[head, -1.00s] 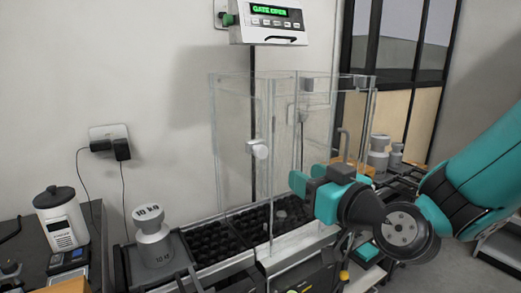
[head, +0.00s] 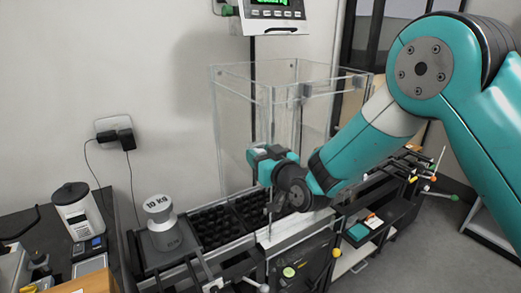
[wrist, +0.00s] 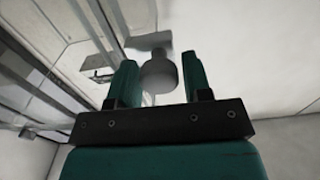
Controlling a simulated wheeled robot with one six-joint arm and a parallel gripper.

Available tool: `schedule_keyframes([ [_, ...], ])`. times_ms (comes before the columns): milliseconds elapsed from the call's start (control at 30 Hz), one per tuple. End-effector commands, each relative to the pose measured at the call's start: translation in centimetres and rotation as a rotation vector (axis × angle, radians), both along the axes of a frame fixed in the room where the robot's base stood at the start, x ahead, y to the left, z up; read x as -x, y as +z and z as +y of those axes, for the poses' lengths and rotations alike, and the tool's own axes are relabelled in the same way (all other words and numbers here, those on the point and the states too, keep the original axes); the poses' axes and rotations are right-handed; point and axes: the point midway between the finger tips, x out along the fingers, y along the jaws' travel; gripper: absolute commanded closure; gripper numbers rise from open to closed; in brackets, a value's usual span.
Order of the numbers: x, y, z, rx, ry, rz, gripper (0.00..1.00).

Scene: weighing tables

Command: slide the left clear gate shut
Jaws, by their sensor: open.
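The left clear gate (head: 235,112) is a see-through panel on the left of the clear enclosure. My gripper (head: 255,156) is in front of its lower part and hides the gate's knob in the head view. In the wrist view, a round grey knob (wrist: 159,74) sits between the two teal fingers of my gripper (wrist: 158,88). The fingers are apart, with a gap seen on the right of the knob. Whether either finger touches it is unclear. How far the gate stands open is hard to see through the clear panels.
A 10 kg weight (head: 161,226) stands left of the black roller bed (head: 208,226). A display box (head: 268,12) hangs above, its text mostly cut off. A white jar (head: 77,212) stands at the left. Carts with coloured knobs stand at the right.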

Motion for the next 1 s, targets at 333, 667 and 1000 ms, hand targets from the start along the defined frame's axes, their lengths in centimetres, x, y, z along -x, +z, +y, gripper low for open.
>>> schedule_keyframes([
  [333,0.0,0.0,0.1,0.000,0.001,0.000,0.80],
  [667,0.0,-0.4,0.1,-0.001,0.001,0.001,1.00],
  [1000,0.1,-4.5,0.1,-0.001,0.001,0.001,1.00],
])
